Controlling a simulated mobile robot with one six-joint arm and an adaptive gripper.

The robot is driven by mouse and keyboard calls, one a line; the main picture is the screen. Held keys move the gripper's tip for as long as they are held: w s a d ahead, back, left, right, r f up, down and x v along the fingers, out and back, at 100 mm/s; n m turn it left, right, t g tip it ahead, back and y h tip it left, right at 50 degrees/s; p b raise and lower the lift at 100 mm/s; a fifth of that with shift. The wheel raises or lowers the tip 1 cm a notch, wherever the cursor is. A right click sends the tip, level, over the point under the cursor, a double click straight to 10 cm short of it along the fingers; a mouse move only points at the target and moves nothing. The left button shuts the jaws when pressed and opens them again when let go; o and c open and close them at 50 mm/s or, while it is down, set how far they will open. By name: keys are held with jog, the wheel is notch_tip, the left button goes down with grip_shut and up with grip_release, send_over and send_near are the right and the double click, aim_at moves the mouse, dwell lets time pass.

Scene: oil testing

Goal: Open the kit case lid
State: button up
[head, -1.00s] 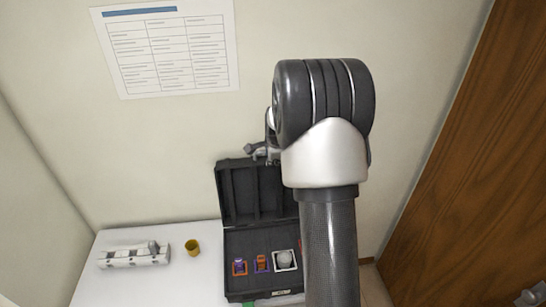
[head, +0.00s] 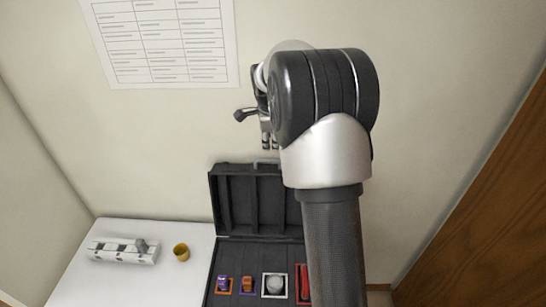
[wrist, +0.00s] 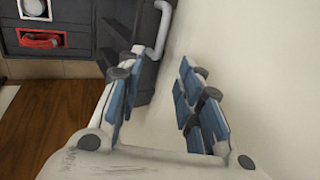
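The kit case (head: 222,256) is black and stands open on the white table. Its lid (head: 246,200) is tilted up and back near the wall, with divided compartments on its inner side. A grey handle (head: 265,162) is on the lid's top edge. My gripper (head: 268,142) is above the lid's top edge, partly hidden behind my arm. In the wrist view my gripper (wrist: 160,95) has its blue-padded fingers apart with nothing between them. The handle (wrist: 161,30) shows beyond the fingertips, and the case (wrist: 75,15) shows at upper left.
In the case sit a purple-capped item (head: 222,283), an orange item (head: 247,284), a white round item (head: 274,284) and a red item (head: 304,284). A white block rack (head: 122,251) and a yellow cup (head: 181,252) stand left. A wooden door (head: 490,215) is at right.

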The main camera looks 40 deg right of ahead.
aim_at(272, 160)
jog(key=x, duration=1.2)
jog(key=shift+s, duration=0.1)
jog(key=shift+c, duration=0.2)
grip_shut()
